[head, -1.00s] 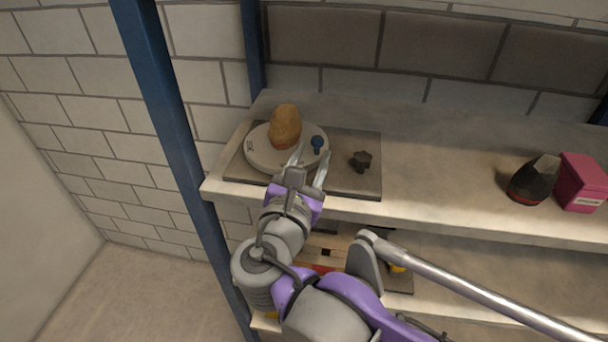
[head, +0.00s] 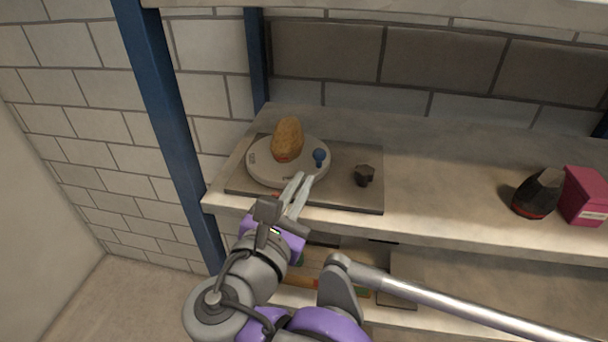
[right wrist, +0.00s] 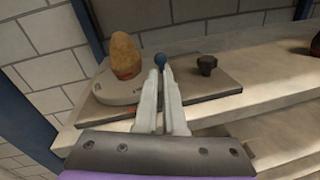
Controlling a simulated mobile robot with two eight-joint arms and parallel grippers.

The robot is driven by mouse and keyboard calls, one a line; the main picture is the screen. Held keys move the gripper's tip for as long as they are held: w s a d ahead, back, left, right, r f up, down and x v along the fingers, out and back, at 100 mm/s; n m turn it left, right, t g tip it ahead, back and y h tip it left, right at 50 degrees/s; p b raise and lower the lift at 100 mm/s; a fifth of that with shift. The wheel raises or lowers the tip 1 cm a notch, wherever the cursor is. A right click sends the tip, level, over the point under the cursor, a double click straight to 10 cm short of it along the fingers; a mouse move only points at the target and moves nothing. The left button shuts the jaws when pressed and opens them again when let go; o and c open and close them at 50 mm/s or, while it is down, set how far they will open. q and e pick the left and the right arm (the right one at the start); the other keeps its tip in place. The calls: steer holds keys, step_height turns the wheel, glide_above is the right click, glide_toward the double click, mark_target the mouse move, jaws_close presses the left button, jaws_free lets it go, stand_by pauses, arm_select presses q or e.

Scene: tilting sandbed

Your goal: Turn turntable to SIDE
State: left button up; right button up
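The turntable (head: 262,173) is a pale round disc on a dark flat plate at the left end of the shelf. A brown, lumpy, potato-like object (head: 288,138) stands on it. A blue knob (head: 320,157) rises from its right side; the knob (right wrist: 160,60) also shows just beyond my fingertips in the right wrist view. My right gripper (head: 304,178) is at the disc's front edge, its fingers almost together with only a narrow gap. Nothing shows between them, and the tips look apart from the knob. My left gripper is not in view.
A dark faceted knob (head: 364,175) sits on the plate (head: 345,190) right of the disc. A black object (head: 537,193) and a pink box (head: 583,196) stand far right. A blue post (head: 168,120) is at the left. The shelf's middle is clear.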

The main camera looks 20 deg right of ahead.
steer(key=w+a+r+m+g, duration=0.1)
steer(key=w+a+r+g, duration=0.1)
steer(key=a+r+g, duration=0.1)
steer(key=w+a+r+m+g+h, duration=0.1)
steer(key=g, duration=0.1)
steer(key=shift+w+a+r+m+p, duration=0.1)
steer(key=shift+a+r+m+p, duration=0.2)
steer(key=shift+r, duration=0.1)
jaws_close()
steer(key=m+g, duration=0.1)
steer(key=g, duration=0.3)
glide_toward(315, 155)
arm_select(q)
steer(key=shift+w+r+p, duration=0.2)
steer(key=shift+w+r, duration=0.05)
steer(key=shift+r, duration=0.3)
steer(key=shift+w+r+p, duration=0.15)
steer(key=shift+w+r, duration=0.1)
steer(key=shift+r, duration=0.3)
arm_select(e)
steer(key=x, duration=0.7)
steer(key=shift+a, duration=0.1)
